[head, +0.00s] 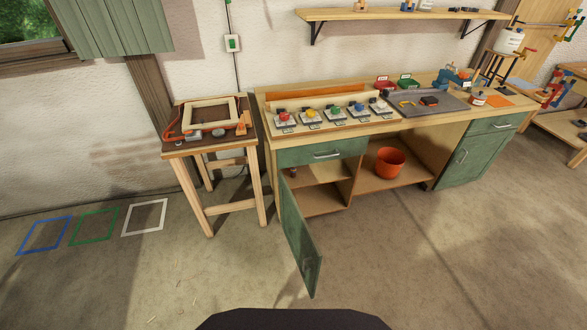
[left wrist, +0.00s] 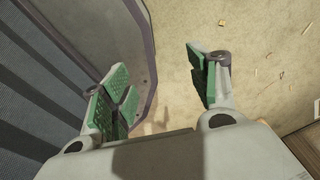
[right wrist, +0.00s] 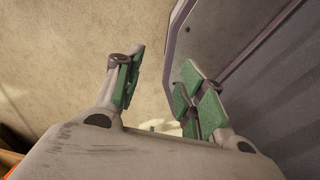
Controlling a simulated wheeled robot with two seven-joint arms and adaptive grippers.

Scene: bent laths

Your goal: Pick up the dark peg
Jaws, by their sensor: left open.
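I cannot pick out the dark peg for certain in any view. A small brown thing (head: 292,173) sits inside the open cabinet under the workbench, too small to name. A small dark and red item (head: 429,101) lies on the grey mat (head: 455,102) on the bench top. My left gripper (left wrist: 160,76) is open and empty over the floor in the left wrist view. My right gripper (right wrist: 162,74) is open and empty over the floor in the right wrist view. Neither gripper shows in the head view.
The workbench (head: 345,130) carries a row of several fixtures with coloured knobs. Its green door (head: 298,235) stands open into the room. An orange bucket (head: 390,162) is on the lower shelf. A small table (head: 180,149) holds a wooden frame.

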